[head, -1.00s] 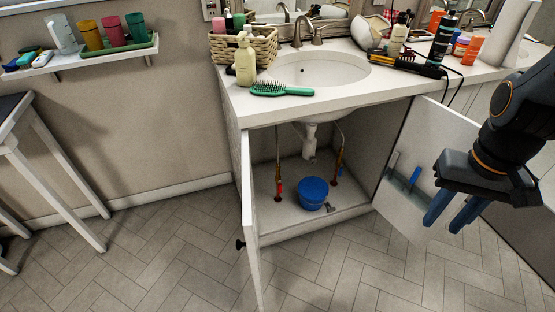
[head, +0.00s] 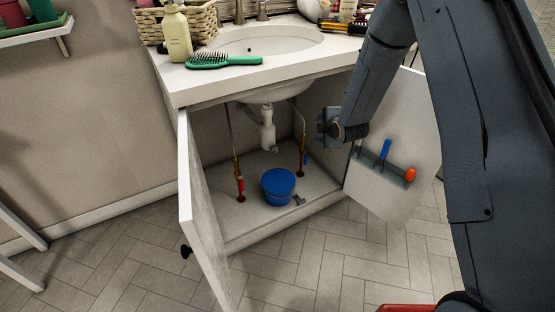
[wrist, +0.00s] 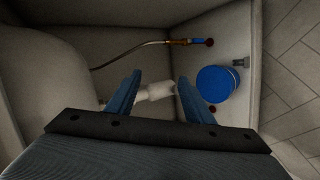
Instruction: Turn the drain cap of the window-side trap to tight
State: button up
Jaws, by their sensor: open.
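A white drain trap (head: 267,132) hangs below the sink inside the open cabinet. A small greyish piece (head: 275,150) shows at its lower end; I cannot tell whether it is the drain cap. My gripper (head: 322,128) is at the cabinet opening, to the right of the trap, and points into the cabinet. In the wrist view my gripper (wrist: 160,76) has its two blue fingers open and apart. The white trap pipe (wrist: 156,92) shows between and beyond them. I cannot see any contact. The cap's position and the window are not clear in these frames.
A blue bucket (head: 278,187) stands on the cabinet floor below the trap. Supply lines with valves stand left (head: 239,178) and right (head: 302,152). The left door (head: 203,215) and right door (head: 405,150) are open; the right one holds a tool rack (head: 382,168).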

jog(key=w+a+f+n+t+y+b, duration=0.1)
jog(key=w+a+f+n+y+b, duration=0.1)
jog(key=w+a+f+n, duration=0.3)
jog(key=w+a+f+n+t+y+b, duration=0.1)
jog(key=a+f+n+b, duration=0.15)
jog(key=f, duration=0.45)
jog(key=n+t+y+b, duration=0.3)
jog(key=n+y+b, duration=0.15)
jog(key=n, duration=0.25)
send_near(276, 150)
jog(key=shift+h, duration=0.25)
jog(key=b+x, duration=0.2)
jog(key=x, duration=0.6)
jog(key=shift+w+a+r, duration=0.15)
jog(key=shift+w+a, duration=0.05)
jog(key=shift+a, duration=0.15)
jog(key=c, duration=1.1)
